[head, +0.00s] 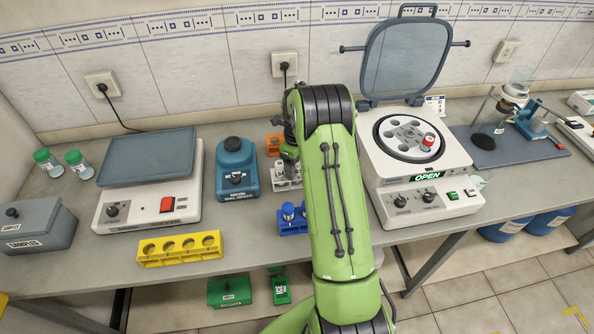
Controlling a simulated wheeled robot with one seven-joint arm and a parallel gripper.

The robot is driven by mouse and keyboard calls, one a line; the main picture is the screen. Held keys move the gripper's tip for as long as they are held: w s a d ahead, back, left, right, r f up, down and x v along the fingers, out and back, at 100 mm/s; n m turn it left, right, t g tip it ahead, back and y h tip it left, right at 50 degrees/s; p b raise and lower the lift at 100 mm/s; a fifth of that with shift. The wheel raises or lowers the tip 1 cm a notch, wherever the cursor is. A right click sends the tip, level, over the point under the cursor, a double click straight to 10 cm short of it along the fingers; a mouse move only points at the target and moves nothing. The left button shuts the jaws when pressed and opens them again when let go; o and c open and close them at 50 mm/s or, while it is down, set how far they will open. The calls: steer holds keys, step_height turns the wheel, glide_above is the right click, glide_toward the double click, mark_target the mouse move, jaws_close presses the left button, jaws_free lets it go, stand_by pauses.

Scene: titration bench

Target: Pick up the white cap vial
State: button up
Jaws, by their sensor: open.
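My green arm reaches across the bench and covers much of its middle. My gripper (289,152) is at the far end, pointing down over a small white rack (288,184). It is open, and its fingertips are mostly hidden and too small to make out. Something pale shows in the white rack under the gripper, but I cannot tell whether it is the white cap vial. A vial with a bluish cap (288,210) stands in a blue rack (292,228) closer to the front edge, partly beside my arm. A red cap vial (428,140) sits in the open centrifuge.
The centrifuge (440,205) stands right of my arm with its lid (405,55) raised. A blue mixer (236,168), an orange rack (273,146), a yellow rack (180,250) and a grey-topped device (150,157) are to the left.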

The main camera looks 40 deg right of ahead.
steer(key=shift+r, duration=0.1)
steer(key=c, duration=1.1)
